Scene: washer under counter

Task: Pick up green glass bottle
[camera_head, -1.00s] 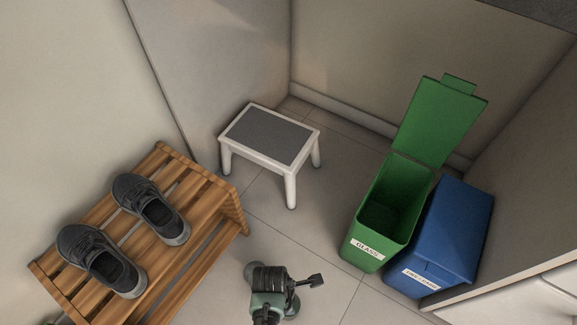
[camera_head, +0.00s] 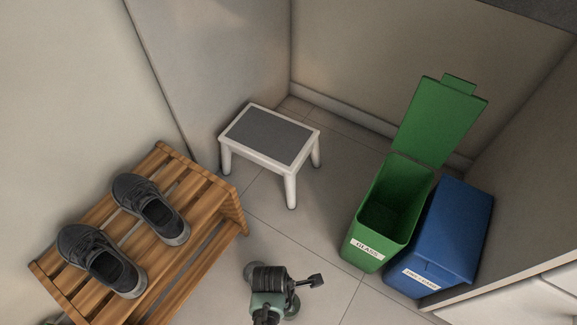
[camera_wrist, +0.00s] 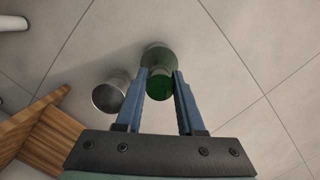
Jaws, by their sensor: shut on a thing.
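The green glass bottle (camera_wrist: 159,86) shows in the wrist view between the two blue fingers of my gripper (camera_wrist: 161,74). The fingers lie on its left and right sides, and my gripper is shut on it. I see the bottle nearly end-on, with a paler round part beyond the dark green part. Whether its base touches the floor I cannot tell.
A grey metallic cylinder (camera_wrist: 110,94) stands close left of the bottle. In the head view are a slatted wooden rack (camera_head: 205,205) with shoes, a step stool (camera_head: 268,137), an open green bin (camera_head: 385,205) labelled GLASS, and a closed blue bin (camera_head: 450,235).

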